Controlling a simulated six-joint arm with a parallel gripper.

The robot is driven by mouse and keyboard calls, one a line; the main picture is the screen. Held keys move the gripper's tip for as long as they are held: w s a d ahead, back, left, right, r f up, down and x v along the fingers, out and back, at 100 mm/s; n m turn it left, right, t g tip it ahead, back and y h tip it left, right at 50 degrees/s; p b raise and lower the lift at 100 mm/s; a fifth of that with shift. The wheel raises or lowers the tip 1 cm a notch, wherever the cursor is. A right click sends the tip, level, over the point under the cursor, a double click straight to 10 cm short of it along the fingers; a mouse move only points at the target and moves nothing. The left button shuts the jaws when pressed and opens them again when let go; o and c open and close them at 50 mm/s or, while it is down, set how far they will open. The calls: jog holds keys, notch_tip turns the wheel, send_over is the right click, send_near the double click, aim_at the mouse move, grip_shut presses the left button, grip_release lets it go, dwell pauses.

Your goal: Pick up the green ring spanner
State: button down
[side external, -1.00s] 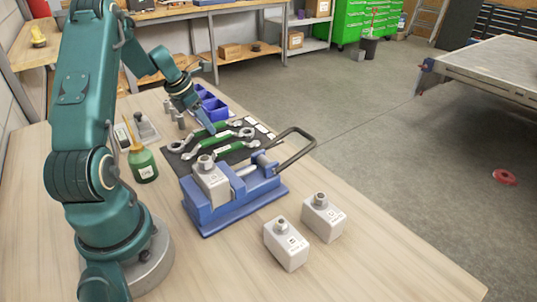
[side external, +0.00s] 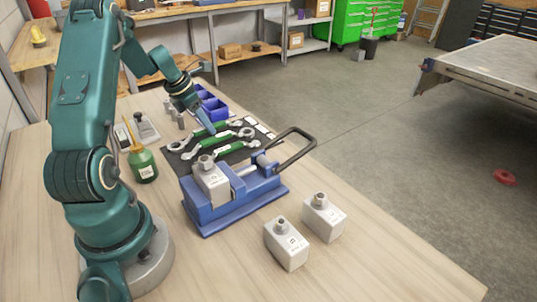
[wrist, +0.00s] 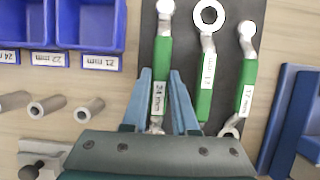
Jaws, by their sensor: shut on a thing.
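Three green-handled spanners lie side by side on a dark mat (wrist: 148,20). My gripper (wrist: 159,72) has its blue fingers either side of the left spanner (wrist: 160,50) in the wrist view, shut on its green handle near a white size label. In the side view my gripper (side external: 209,127) is low over the far spanner (side external: 219,127). The held spanner's near end is partly hidden by my gripper. I see no clear gap under it.
Blue bins (wrist: 90,22) and several grey sockets (wrist: 47,106) lie left of the mat in the wrist view. A blue vise (side external: 232,205) with a bent handle stands close in front of the mat. A green bottle (side external: 143,164) stands left.

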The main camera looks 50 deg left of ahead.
dwell(0.5)
notch_tip(320, 180, up, 10)
jog(key=c, duration=1.2)
grip_release()
jog(key=shift+c, duration=0.2)
grip_shut()
jog(key=s+d+r+m+h, duration=0.1)
jog(key=d+m, duration=0.3)
jog(key=d, duration=0.6)
jog(key=s+d+r+m+g+h, duration=0.1)
jog(key=s+d+r+m, duration=0.1)
jog(key=d, duration=0.9)
jog(key=s+d+r+m+g+h, duration=0.1)
jog(key=s+d+r+m, duration=0.1)
jog(key=d+m, duration=0.4)
jog(key=d+r, duration=0.1)
jog(key=d, duration=0.3)
jog(key=shift+s+d+r+h, duration=0.3)
jog(key=shift+r+h, duration=0.1)
